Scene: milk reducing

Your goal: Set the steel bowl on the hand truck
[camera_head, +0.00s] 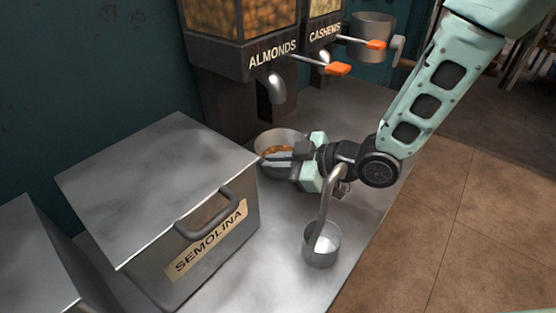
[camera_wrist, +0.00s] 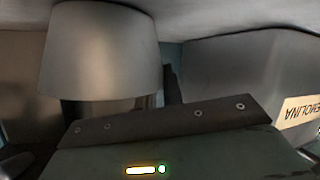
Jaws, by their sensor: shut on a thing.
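The steel bowl (camera_head: 283,137) sits on the steel counter under the almond dispenser's spout, with some brown contents inside. It seems to be the tapered metal shape in the upside-down wrist view (camera_wrist: 100,50). My gripper (camera_head: 280,158) reaches in from the right and is shut on the near side of the bowl. The fingers hide part of the bowl, and the exact contact is hard to see. I cannot tell whether the bowl is lifted. No hand truck is visible in either view.
A semolina bin (camera_head: 165,200) stands left of the bowl. A long-handled steel ladle (camera_head: 322,245) is close in front of my wrist. Almond (camera_head: 240,55) and cashew (camera_head: 325,38) dispensers stand behind, with a steel pot (camera_head: 372,38). Tiled floor (camera_head: 480,220) is clear at right.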

